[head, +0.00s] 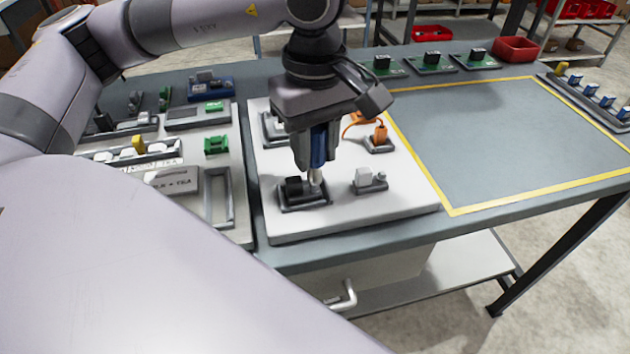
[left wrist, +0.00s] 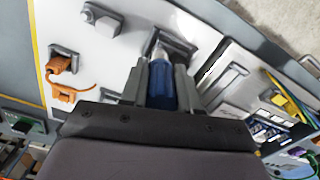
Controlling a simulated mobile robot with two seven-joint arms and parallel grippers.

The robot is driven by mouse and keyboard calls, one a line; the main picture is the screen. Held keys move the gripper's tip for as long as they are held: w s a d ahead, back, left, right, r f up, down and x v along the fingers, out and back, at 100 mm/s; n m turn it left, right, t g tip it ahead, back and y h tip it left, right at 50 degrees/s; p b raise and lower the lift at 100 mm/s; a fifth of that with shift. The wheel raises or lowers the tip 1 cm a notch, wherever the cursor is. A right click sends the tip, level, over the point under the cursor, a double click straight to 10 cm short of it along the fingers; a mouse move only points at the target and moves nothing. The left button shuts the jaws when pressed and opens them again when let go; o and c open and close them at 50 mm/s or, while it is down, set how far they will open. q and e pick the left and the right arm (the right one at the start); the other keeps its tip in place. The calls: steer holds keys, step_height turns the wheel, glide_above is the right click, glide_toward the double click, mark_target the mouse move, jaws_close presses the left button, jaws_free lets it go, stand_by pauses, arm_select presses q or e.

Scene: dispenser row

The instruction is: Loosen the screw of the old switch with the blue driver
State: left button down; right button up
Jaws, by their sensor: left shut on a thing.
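My left gripper (head: 318,158) is shut on the blue driver (head: 319,147) and holds it upright, shaft down, over the white board (head: 405,205). The driver's tip is at a black switch (head: 294,188) in a dark grey holder near the board's front left; I cannot tell whether it touches the screw. The left wrist view shows the blue handle (left wrist: 162,84) between the fingers, with its tip at the holder. The screw itself is hidden or too small to see. My right gripper is not in view.
On the board stand a light grey switch part (head: 370,180) and an orange plug with cable (head: 380,134). To the left is a panel with a green part (head: 216,144) and an empty grey frame. At right, the yellow-outlined area (head: 480,130) is clear. A red bin (head: 516,48) stands behind.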

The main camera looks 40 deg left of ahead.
arm_select(q)
steer(key=shift+f+m+b, duration=0.15)
steer(key=shift+m+b, duration=0.55)
steer(key=shift+m, duration=0.5)
steer(key=m+b, duration=0.1)
steer(key=m, duration=0.2)
steer(key=m+b, duration=0.2)
steer(key=m, duration=0.2)
steer(key=shift+m, duration=0.3)
steer(key=shift+m+b, duration=0.55)
steer(key=shift+m, duration=0.35)
steer(key=m, duration=0.5)
steer(key=shift+r+m, duration=0.2)
steer(key=shift+m, duration=0.1)
steer(key=m, duration=0.6)
steer(key=shift+m, duration=0.4)
steer(key=shift+f, duration=0.15)
